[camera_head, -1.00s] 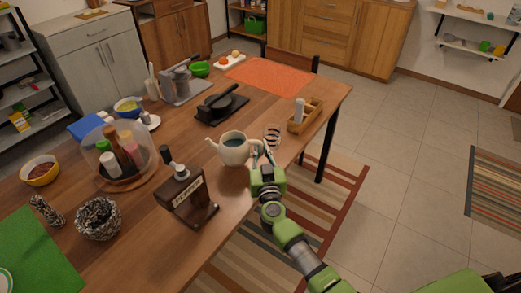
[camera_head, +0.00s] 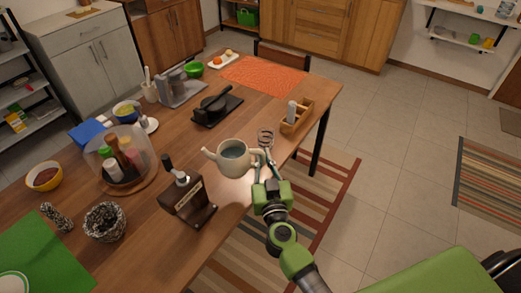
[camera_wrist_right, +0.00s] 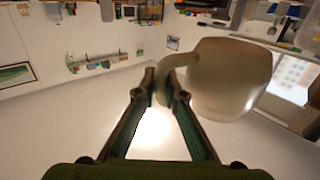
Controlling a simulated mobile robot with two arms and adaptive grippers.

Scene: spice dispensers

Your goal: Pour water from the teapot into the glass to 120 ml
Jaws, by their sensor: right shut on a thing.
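The cream teapot (camera_head: 234,160) has its spout pointing left and water showing in its open top. My right gripper (camera_head: 262,160) is shut on its handle at the right side. In the right wrist view the teapot (camera_wrist_right: 228,80) is beside the fingertips, and the gripper (camera_wrist_right: 166,90) has its fingers on the handle. The teapot looks about upright near the table's right edge; whether it touches the table I cannot tell. The glass (camera_head: 266,136) is a clear ribbed one just behind and to the right of the teapot, partly hidden by it. My left gripper is not in view.
A dark wooden dispenser (camera_head: 186,196) stands close in front of the teapot. A black pan on a dark board (camera_head: 216,107) is behind. A wooden caddy (camera_head: 297,119) stands right of the glass. A clear dome over bottles (camera_head: 122,158) is at left.

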